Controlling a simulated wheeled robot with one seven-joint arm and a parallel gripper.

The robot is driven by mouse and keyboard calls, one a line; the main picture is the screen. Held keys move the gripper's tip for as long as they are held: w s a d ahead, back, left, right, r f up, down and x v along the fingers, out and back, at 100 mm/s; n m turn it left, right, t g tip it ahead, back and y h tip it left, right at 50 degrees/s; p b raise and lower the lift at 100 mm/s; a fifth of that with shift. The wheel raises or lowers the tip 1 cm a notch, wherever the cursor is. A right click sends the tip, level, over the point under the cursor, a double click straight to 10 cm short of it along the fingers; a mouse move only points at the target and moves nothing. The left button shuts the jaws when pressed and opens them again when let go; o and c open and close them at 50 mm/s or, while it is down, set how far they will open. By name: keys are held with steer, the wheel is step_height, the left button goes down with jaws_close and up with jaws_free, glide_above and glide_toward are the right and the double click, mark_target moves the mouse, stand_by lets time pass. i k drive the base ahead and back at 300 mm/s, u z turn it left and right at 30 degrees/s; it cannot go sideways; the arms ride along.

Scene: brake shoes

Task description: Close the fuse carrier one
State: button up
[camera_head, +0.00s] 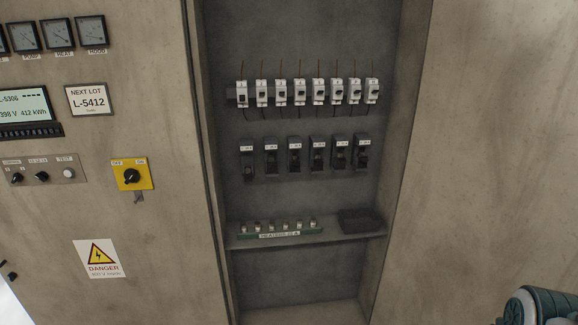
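A row of several black fuse carriers hangs on the back wall of the open cabinet bay, each with a small white label too small to read. The leftmost fuse carrier (247,163) is dark; I cannot tell from its label whether it is number one, or clearly whether it is open or shut. The rightmost fuse carrier (362,160) looks different, with a part standing out at its lower front. My gripper is out of view. Only a teal and dark rounded part, likely of my arm, shows at the bottom right corner, well away from the carriers.
White breakers (300,92) with red wires sit above the carriers. Below, a shelf (340,238) bears a green fuse rack (280,236) and a black tray (361,220). A yellow rotary switch (132,175) is on the left panel. The bay's side walls stand out around it.

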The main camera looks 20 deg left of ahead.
mark_target(247, 177)
steer(key=u, duration=0.55)
steer(key=i, duration=0.9)
steer(key=u, duration=1.3)
steer(key=i, duration=0.35)
steer(key=u, duration=0.25)
